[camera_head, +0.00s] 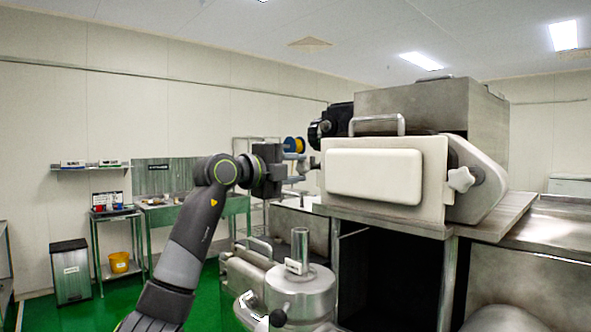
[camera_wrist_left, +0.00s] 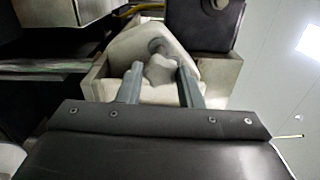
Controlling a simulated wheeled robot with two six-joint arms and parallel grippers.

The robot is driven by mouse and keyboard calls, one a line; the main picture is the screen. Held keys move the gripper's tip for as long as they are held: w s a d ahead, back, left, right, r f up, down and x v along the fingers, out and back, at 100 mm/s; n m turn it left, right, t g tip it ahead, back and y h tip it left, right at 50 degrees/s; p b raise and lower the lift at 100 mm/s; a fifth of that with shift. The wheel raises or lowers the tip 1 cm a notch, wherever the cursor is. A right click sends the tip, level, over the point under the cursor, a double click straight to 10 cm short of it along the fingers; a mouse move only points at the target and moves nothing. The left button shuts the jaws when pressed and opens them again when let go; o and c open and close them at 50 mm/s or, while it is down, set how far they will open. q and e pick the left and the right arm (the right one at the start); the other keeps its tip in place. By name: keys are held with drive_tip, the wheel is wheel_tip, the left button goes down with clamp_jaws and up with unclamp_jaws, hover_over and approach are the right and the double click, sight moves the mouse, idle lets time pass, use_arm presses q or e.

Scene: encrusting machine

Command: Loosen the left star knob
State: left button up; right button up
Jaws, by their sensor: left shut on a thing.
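The left star knob (camera_wrist_left: 160,72) is a pale lobed knob on the machine's side plate, seen in the left wrist view between the two grey fingers. My left gripper (camera_wrist_left: 161,84) is shut on this knob, with one finger on each side of it. In the head view my left gripper (camera_head: 298,180) reaches in from the left to the machine's left side. The left knob itself is hidden there behind the front of the machine (camera_head: 433,180). A second star knob (camera_head: 461,179) shows on the machine's right side. My right gripper is not in view.
A pale padded block (camera_head: 374,176) covers the machine's front panel, with a metal handle (camera_head: 377,121) above. A steel cylinder (camera_head: 301,290) stands below my left gripper.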

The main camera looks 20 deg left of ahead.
use_arm(q)
drive_tip(key=o, duration=1)
drive_tip(key=shift+a, duration=0.1)
drive_tip(key=shift+s, duration=0.1)
drive_tip(key=shift+s+a+f+b, duration=0.1)
drive_tip(key=shift+s+a+b, duration=0.1)
drive_tip(key=shift+b, duration=0.1)
drive_tip(key=shift+b+v, duration=3.35)
drive_tip(key=shift+v, duration=5)
